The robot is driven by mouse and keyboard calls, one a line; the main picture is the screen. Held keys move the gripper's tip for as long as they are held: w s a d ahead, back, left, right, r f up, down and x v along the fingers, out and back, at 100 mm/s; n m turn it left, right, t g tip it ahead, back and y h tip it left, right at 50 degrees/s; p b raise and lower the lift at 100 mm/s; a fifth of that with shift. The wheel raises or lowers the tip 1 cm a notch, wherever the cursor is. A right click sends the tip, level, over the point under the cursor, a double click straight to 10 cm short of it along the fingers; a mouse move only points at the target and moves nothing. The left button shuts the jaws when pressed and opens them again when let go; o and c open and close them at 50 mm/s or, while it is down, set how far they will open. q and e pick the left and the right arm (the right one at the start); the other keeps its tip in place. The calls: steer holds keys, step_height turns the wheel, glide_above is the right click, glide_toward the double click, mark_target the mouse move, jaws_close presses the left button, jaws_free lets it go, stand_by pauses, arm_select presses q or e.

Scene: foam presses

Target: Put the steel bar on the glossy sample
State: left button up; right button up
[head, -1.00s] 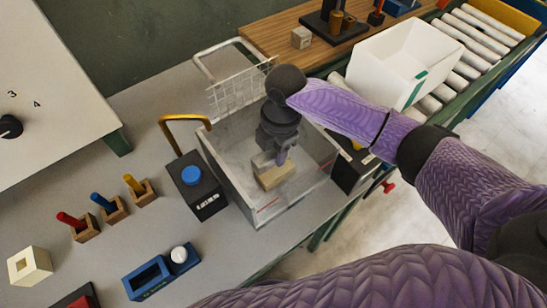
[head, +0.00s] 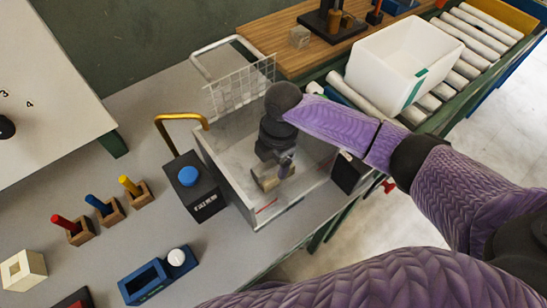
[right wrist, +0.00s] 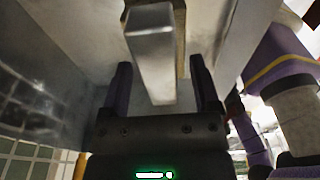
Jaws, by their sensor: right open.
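The steel bar (right wrist: 152,48) is a pale grey metal bar in the right wrist view. It lies between the two dark fingers of my right gripper (right wrist: 160,66), with visible gaps on both sides. In the head view my right gripper (head: 284,170) points down inside a grey open bin (head: 222,172), beside a tan block (head: 264,180). The gripper hides part of the block, and the bar is hard to make out there. A tan surface also shows behind the bar in the wrist view. I cannot tell which thing is the glossy sample. My left gripper is out of view.
The bin's walls stand close around the gripper, with a wire-mesh panel (head: 238,90) at its back. A black box with a blue button (head: 188,176) stands left of it. A white crate (head: 385,68) sits on the roller conveyor. Coloured pegs (head: 100,206) stand at left.

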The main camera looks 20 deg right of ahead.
step_height(320, 180, up, 12)
steer(key=d+p, duration=0.1)
steer(key=p, duration=0.2)
steer(key=shift+w+d, duration=0.15)
steer(key=shift+w, duration=0.1)
stand_by(0.6)
stand_by(0.4)
